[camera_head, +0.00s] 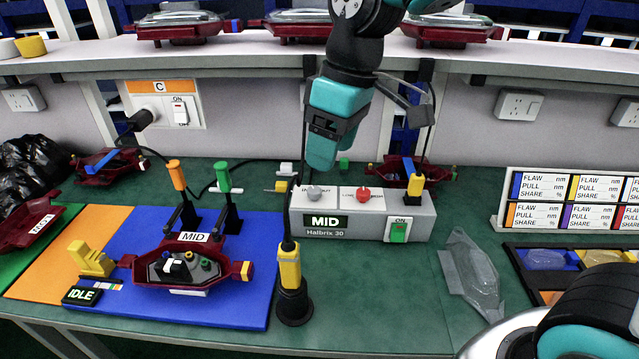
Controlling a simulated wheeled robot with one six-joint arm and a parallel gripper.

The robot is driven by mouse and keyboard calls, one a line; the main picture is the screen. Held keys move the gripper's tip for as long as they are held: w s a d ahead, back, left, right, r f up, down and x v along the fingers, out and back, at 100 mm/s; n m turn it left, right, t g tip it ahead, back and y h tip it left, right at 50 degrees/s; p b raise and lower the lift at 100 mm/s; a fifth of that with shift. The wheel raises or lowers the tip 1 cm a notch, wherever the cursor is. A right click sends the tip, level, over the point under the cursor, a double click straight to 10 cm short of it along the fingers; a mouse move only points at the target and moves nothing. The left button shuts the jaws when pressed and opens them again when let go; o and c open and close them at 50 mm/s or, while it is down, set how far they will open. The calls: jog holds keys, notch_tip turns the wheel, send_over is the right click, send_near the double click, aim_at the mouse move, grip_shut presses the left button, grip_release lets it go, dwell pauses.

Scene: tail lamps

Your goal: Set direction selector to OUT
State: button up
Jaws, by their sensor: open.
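A grey control box labelled Halbrix 30 (370,222) stands on the green bench. It has a grey knob (314,192) and a red knob (363,194) on top. Small lettering beside the grey knob seems to read IN and OUT, so it looks like the direction selector. Its pointing direction is too small to tell. The box's display (326,222) reads MID. A green switch (398,232) marked ON is on its front. My gripper (322,160) hangs pointing down in front of the shelf, above and apart from the grey knob. It is open and holds nothing visible.
A yellow-handled driver (289,268) stands upright in a black holder left of the box. A red lamp housing (190,268) sits on the blue mat (240,315). A shelf (240,48) runs behind my arm. A clear lens (470,272) lies at right.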

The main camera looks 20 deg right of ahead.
jog(key=w+d+f+n+h, duration=0.1)
jog(key=w+d+f, duration=0.15)
jog(key=w, duration=0.95)
jog(key=n+h, duration=0.1)
send_over(313, 189)
notch_tip(313, 189, down, 4)
notch_tip(313, 189, down, 17)
jog(key=shift+f+p, duration=0.2)
jog(key=shift+p, duration=0.55)
jog(key=c, duration=0.9)
